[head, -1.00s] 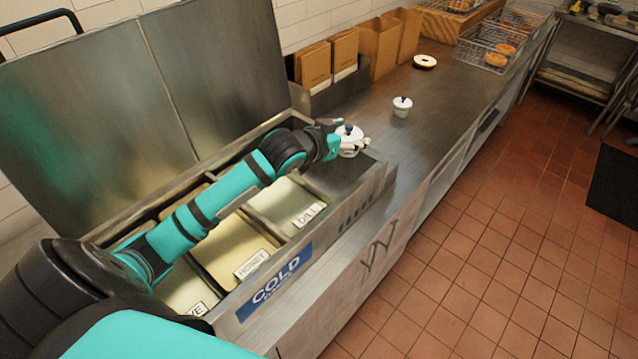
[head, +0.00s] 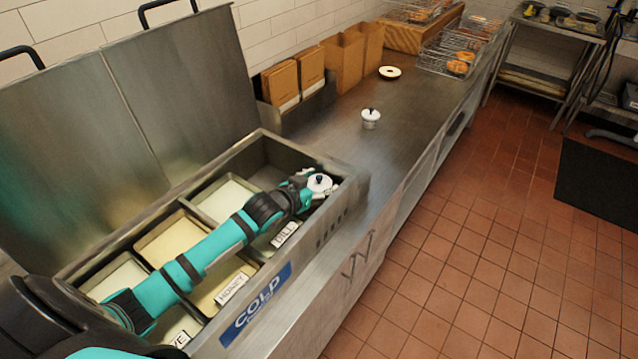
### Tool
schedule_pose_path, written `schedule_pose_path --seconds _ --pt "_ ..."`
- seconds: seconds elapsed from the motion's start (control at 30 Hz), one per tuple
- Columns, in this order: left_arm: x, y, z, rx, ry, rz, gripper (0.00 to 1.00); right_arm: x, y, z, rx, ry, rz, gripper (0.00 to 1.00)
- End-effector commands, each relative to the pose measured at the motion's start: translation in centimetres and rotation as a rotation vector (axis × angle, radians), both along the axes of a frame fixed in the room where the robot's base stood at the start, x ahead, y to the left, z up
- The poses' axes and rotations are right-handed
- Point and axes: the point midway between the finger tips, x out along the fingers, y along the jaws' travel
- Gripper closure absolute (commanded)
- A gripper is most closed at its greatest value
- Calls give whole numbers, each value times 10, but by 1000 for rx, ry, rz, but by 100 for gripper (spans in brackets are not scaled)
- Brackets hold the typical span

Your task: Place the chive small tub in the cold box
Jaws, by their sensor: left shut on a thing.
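My left gripper (head: 322,188) is shut on a small white tub (head: 319,184) with a dark knob on its lid. It holds the tub over the right end of the open cold box (head: 352,178); the exact height is hard to tell. A label on this tub cannot be read. The cold box has labelled compartments, including honey (head: 232,289) and dill (head: 284,234); a partly hidden label ends in "VE". My right gripper is not in view.
The box's raised steel lids (head: 180,90) stand at the back left. Brown paper bags (head: 345,58) stand against the wall. The counter around the second tub is clear.

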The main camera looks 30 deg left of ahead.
Motion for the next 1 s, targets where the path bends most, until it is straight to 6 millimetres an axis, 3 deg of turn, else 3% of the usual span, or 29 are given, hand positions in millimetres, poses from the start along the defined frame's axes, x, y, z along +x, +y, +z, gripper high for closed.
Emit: schedule_pose_path --seconds 0.5,0.53,0.6,0.87,1.0 --pt "-2 0 -16 1 9 0 72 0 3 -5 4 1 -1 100" --pt "-2 0 -18 2 12 0 36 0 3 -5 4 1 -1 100" --pt "-3 -1 -19 2 15 0 27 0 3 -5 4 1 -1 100" --pt "-3 -1 -21 2 19 -1 25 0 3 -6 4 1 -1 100" --pt "-3 -1 -11 3 17 -1 25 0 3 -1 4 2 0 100"
